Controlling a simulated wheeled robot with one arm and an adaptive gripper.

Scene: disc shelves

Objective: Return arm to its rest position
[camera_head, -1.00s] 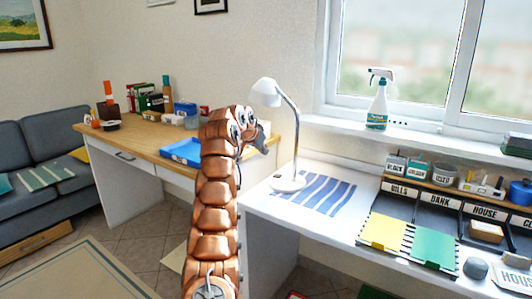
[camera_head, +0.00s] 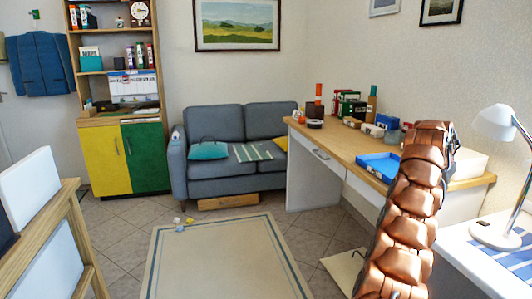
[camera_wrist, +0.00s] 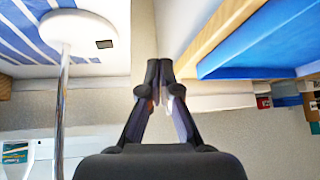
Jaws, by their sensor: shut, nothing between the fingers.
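My copper segmented arm (camera_head: 408,220) rises at the right of the head view, in front of the wooden desk. Its end bends away, so the fingers are hidden there. In the wrist view my gripper (camera_wrist: 159,68) shows with its two dark fingers together at the tips. Nothing is between them. The white lamp's base (camera_wrist: 80,32) and pole are to the left of the fingers in that view. A blue tray (camera_wrist: 262,50) is to the right.
The wooden desk (camera_head: 337,143) carries the blue tray (camera_head: 380,166), bottles and boxes. The white lamp (camera_head: 495,122) stands close right of my arm. A sofa (camera_head: 240,150) and a yellow-green cabinet (camera_head: 125,160) stand behind. A rug (camera_head: 222,262) covers open floor.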

